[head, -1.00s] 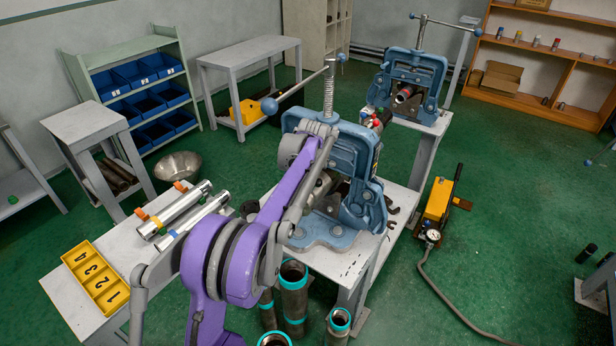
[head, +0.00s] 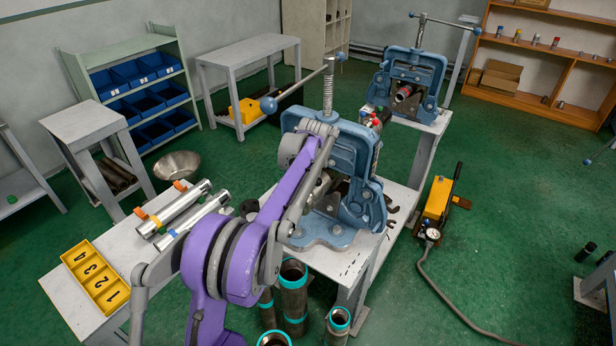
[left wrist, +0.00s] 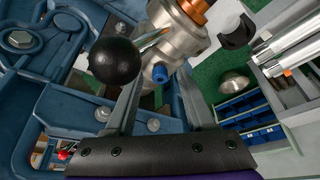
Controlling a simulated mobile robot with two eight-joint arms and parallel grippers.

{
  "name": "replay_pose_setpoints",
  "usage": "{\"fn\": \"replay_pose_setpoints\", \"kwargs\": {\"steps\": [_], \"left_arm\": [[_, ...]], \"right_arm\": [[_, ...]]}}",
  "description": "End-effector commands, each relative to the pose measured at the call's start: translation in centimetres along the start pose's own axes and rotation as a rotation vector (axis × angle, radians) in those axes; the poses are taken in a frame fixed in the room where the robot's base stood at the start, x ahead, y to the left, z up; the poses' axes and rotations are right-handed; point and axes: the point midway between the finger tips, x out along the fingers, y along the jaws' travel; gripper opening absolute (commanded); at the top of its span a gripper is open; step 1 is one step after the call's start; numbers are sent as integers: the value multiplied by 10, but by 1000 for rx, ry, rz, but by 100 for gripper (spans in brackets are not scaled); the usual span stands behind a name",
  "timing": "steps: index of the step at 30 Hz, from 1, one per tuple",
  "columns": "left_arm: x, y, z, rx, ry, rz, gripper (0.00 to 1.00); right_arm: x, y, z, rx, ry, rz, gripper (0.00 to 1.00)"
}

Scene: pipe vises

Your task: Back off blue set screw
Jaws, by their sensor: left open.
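In the left wrist view the blue set screw (left wrist: 160,74) stands out from the underside of a silver metal fitting (left wrist: 178,38) with a copper-coloured end. My left gripper (left wrist: 161,82) is open, with one finger on each side of the blue screw. I cannot tell whether either finger touches it. A black ball (left wrist: 113,60) on a thin rod partly covers the left finger. In the head view my purple arm reaches to the near blue pipe vise (head: 362,200) and hides the gripper and the screw. My right gripper is in neither view.
Silver tubes (head: 176,210) and a yellow numbered tray (head: 95,277) lie on the bench to the left. Teal-banded pipes (head: 293,292) stand in front. A second blue vise (head: 408,75) is behind. A yellow pump (head: 437,200) with a hose lies on the floor at right.

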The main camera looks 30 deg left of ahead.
Motion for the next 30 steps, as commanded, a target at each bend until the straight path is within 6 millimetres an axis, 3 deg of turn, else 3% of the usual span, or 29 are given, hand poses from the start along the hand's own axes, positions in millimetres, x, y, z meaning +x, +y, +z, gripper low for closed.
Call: {"fn": "replay_pose_setpoints", "kwargs": {"steps": [5,18,22,30], "left_arm": [[-16,0,0,0,1,0,55],[-96,0,0,1,0,0,55],[-106,0,0,0,0,0,55],[-108,0,0,0,0,0,55]], "right_arm": [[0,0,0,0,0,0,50],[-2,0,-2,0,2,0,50],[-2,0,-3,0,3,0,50],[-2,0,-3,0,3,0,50]]}}
